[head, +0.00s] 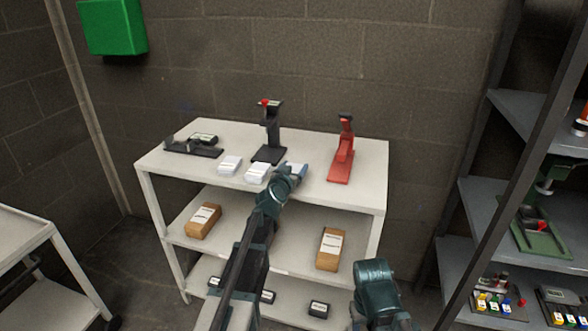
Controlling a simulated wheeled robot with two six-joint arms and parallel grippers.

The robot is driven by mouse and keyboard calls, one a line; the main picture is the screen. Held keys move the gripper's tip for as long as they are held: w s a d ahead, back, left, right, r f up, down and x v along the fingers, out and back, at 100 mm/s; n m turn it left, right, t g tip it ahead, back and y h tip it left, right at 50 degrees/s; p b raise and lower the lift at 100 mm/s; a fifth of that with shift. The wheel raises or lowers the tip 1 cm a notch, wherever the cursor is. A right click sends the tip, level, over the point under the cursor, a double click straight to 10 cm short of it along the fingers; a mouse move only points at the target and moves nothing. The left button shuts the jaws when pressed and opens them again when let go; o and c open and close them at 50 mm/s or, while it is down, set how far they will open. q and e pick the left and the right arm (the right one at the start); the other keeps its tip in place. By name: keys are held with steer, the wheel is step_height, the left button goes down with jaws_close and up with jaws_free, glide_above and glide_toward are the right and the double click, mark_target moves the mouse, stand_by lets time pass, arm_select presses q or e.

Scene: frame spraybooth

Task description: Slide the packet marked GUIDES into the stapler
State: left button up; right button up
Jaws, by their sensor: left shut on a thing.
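My left gripper (290,171) is over the front edge of the white cart's top. It is shut on a white packet (298,169), mostly hidden behind the gripper. Two more white packets lie to its left, one close by (257,173) and one further left (230,165). Their print is too small to read, so I cannot tell which is marked GUIDES. Behind them stands a black upright device (271,133) with a red spot on top. A red upright device (342,155) stands to the right. A low black device (193,147) lies at the left. I cannot tell which is the stapler.
The white cart (372,198) has lower shelves with brown boxes (203,220) (330,248) and small dark items. A grey shelf rack (520,110) stands at the right, another white cart (22,225) at the left. A green box (112,26) hangs on the wall.

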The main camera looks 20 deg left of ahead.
arm_select(q)
step_height(320, 180, up, 3)
steer(key=shift+f+p, duration=0.2)
steer(key=shift+p, duration=0.75)
steer(key=s+r+p, duration=0.1)
steer(key=s, duration=1.5)
steer(key=shift+a, duration=0.2)
arm_select(e)
step_height(320, 180, up, 4)
steer(key=shift+f, duration=0.1)
arm_select(q)
steer(key=shift+w+r, duration=0.1)
